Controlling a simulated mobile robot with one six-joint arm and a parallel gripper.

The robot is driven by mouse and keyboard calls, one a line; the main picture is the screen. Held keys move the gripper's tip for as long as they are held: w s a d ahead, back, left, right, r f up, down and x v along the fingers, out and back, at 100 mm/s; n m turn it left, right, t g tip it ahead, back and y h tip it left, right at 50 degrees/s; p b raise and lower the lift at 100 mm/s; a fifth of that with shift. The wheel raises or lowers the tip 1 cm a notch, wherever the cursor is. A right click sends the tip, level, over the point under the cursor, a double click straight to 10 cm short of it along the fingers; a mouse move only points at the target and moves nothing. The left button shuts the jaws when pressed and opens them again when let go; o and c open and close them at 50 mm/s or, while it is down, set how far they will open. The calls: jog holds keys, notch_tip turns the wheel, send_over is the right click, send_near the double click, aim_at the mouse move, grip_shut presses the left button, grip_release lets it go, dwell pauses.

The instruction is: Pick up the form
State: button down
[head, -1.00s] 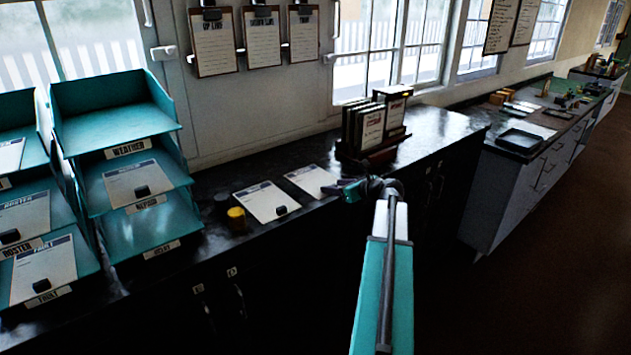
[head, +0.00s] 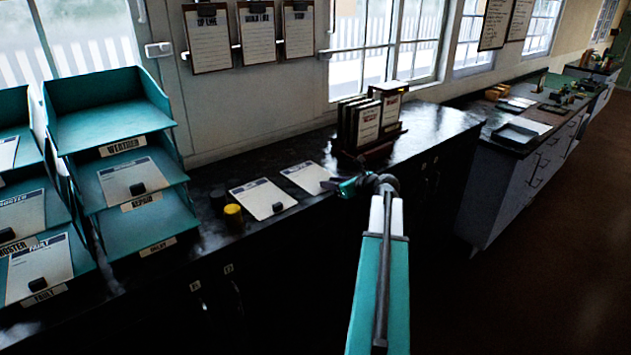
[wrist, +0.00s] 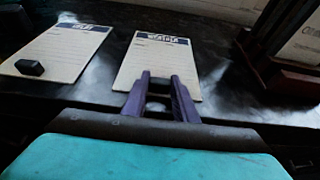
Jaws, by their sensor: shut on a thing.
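A white form with a dark header band (head: 306,177) is on the black counter. It also shows in the wrist view (wrist: 157,58), where its print is too blurred to read surely. My gripper (head: 330,186) is at the form's near edge. In the wrist view its two purple fingers (wrist: 160,82) are shut on a small dark block at the form's near end, partly hidden by the fingers. The form looks flat; I cannot tell whether it is clear of the counter. A second form (head: 262,199) with a black block lies to its left.
Teal stacked trays (head: 110,80) with labels and some forms stand at the left. A yellow-topped pot (head: 234,217) is beside the second form. A dark rack of boards (head: 368,128) stands close behind my gripper. Clipboards (head: 207,38) hang on the wall.

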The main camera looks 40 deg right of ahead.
jog(key=shift+r, duration=0.15)
jog(key=shift+r+b, duration=0.85)
jog(key=shift+r, duration=0.75)
jog(key=s+a+b, duration=0.2)
jog(key=s, duration=0.5)
jog(key=s+a+r+b, duration=0.1)
jog(key=s+a+b, duration=0.1)
jog(key=s, duration=0.6)
jog(key=shift+a+r, duration=0.3)
jog(key=shift+a, duration=0.45)
